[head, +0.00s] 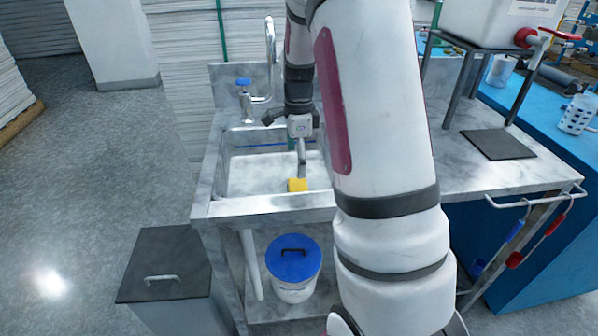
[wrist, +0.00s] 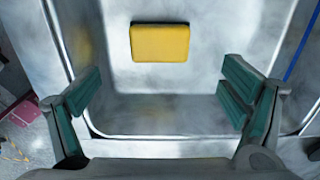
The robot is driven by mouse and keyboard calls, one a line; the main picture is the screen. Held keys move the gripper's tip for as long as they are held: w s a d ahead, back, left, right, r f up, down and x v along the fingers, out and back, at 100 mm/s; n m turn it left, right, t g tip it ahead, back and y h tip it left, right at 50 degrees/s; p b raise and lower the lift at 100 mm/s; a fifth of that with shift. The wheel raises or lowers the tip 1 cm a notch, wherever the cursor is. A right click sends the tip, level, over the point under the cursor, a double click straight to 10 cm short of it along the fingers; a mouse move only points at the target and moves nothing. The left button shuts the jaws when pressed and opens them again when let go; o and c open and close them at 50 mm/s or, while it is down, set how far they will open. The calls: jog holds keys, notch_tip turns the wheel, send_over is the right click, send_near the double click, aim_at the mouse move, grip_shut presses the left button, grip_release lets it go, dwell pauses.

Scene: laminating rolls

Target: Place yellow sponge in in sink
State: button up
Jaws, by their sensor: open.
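The yellow sponge (head: 297,185) lies inside the metal sink (head: 240,178), near its front wall. In the wrist view the yellow sponge (wrist: 160,42) is a flat rectangle on the sink floor, beyond my fingertips. My gripper (head: 300,150) is over the sink and points down into it. In the wrist view its green-padded fingers (wrist: 165,98) are spread wide with nothing between them. The sponge is apart from both fingers. My arm hides the right part of the sink in the head view.
A curved metal faucet with a blue knob (head: 243,82) stands at the sink's back left. A blue-lidded bucket (head: 293,262) is below the sink, and a dark-lidded bin (head: 165,268) stands left of it. A dark mat (head: 497,144) lies on the counter to the right.

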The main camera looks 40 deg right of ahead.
jog(key=s+a+r+n+t, duration=0.1)
jog(key=s+a+r+n, duration=0.45)
jog(key=a+r, duration=0.2)
jog(key=s+a+r+n, duration=0.5)
jog(key=a+r+n, duration=0.1)
jog(key=a+r, duration=0.15)
jog(key=s+a+n, duration=0.4)
jog(key=s+n, duration=0.2)
jog(key=s, duration=0.2)
jog(key=s+a+n+t, duration=0.1)
jog(key=s+a+n, duration=0.3)
jog(key=s+n, duration=0.3)
jog(key=shift+s+a, duration=0.25)
jog(key=shift+s, duration=0.65)
jog(key=shift+r, duration=0.2)
notch_tip(320, 180, up, 11)
jog(key=t+p, duration=0.2)
jog(key=p, duration=0.7)
jog(key=shift+d+p, duration=0.15)
jog(key=shift+p, duration=0.25)
